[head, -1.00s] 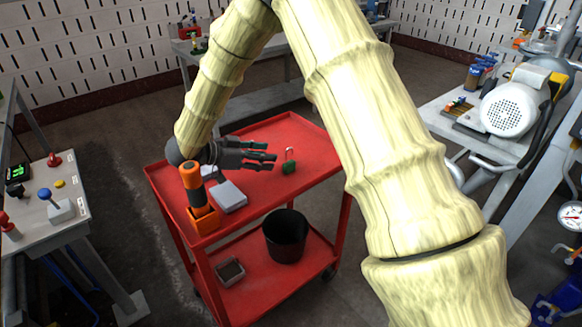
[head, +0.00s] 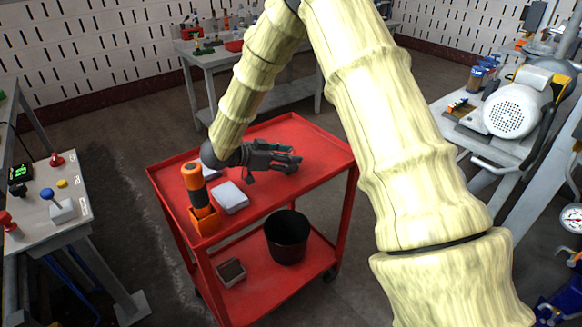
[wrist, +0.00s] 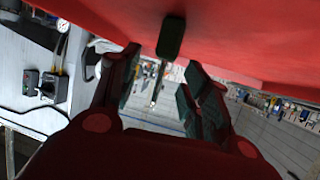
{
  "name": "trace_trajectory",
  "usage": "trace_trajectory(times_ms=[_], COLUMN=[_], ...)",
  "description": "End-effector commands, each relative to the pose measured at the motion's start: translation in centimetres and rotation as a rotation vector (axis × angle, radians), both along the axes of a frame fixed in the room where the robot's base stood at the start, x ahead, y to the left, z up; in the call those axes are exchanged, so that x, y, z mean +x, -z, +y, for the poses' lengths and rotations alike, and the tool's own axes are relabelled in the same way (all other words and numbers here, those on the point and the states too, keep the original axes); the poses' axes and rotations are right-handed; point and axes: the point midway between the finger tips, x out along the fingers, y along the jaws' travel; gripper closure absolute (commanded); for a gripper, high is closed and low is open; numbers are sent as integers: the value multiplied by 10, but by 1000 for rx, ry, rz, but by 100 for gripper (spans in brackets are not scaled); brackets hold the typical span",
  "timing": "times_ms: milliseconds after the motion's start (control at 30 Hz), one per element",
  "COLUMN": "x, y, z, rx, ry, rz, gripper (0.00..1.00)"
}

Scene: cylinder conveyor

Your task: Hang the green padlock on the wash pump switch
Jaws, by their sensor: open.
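The green padlock (wrist: 170,37) shows in the wrist view, its body against the red cart top and its metal shackle extending down the picture. It lies ahead, between the lines of my two spread fingers. My gripper (head: 296,161) is open, low over the cart top in the head view, and it hides most or all of the padlock there. In the wrist view my gripper (wrist: 160,92) shows a dark finger on each side, with no clear contact on the padlock. A grey box with a black knob (wrist: 47,88) is at the left; I cannot read whether it is the wash pump switch.
The red cart (head: 262,208) carries an orange-and-black tool (head: 197,192) and a pale box (head: 230,197) near my gripper. A black bucket (head: 287,236) stands on its lower shelf. A control bench (head: 35,232) is at the left, and a machine with a motor (head: 512,110) at the right.

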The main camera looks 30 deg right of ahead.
Motion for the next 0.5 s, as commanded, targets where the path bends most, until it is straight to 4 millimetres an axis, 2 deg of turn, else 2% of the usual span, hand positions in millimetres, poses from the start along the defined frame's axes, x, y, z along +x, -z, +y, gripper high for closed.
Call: trace_trajectory(times_ms=[33, 267, 500], x=[0, 0, 0], y=[0, 0, 0], z=[0, 0, 0], rx=[0, 0, 0], ry=[0, 0, 0], rz=[0, 0, 0], gripper=[59, 100, 100])
